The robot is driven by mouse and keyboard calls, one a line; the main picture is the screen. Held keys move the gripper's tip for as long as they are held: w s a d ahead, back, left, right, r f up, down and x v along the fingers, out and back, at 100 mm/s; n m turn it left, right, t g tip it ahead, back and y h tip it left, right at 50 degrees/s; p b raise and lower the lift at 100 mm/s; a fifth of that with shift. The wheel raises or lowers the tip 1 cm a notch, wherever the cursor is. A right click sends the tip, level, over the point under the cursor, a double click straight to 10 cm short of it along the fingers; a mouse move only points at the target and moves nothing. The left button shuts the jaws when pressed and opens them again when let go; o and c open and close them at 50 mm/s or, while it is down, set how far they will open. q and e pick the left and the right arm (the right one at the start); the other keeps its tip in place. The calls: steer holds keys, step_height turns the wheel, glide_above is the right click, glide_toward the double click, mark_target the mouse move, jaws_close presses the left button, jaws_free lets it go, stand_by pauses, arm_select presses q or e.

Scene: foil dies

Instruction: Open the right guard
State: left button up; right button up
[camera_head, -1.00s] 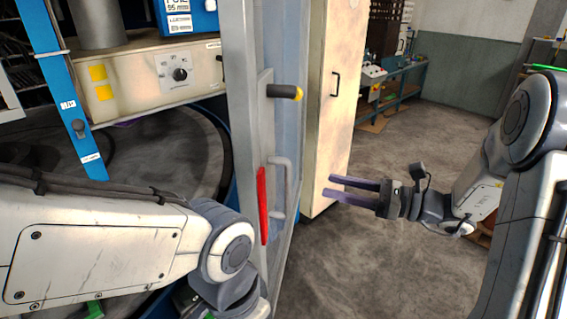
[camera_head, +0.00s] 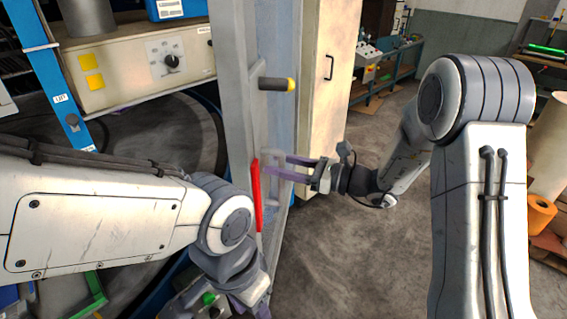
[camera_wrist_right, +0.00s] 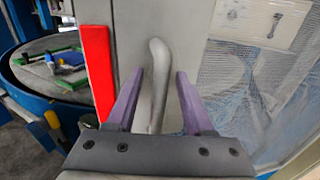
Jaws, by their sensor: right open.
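The right guard is a tall grey-framed door (camera_head: 233,110) with a see-through mesh panel (camera_wrist_right: 250,85). Its grey bar handle (camera_wrist_right: 158,70) stands upright beside a red strip (camera_head: 256,205). My right gripper (camera_head: 276,166) is open at the handle, coming from the right. In the right wrist view the handle lies between its two purple fingers (camera_wrist_right: 160,76), with a gap visible on each side near the tips. The fingers partly hide the handle in the head view. My left gripper (camera_head: 262,300) is low at the bottom edge, mostly hidden by its own wrist.
A cream cabinet (camera_head: 325,90) stands behind the door. A control box with a dial (camera_head: 140,70) is at the upper left. Grey floor (camera_head: 340,250) is open at the lower right.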

jaws_close()
stand_by(1.2)
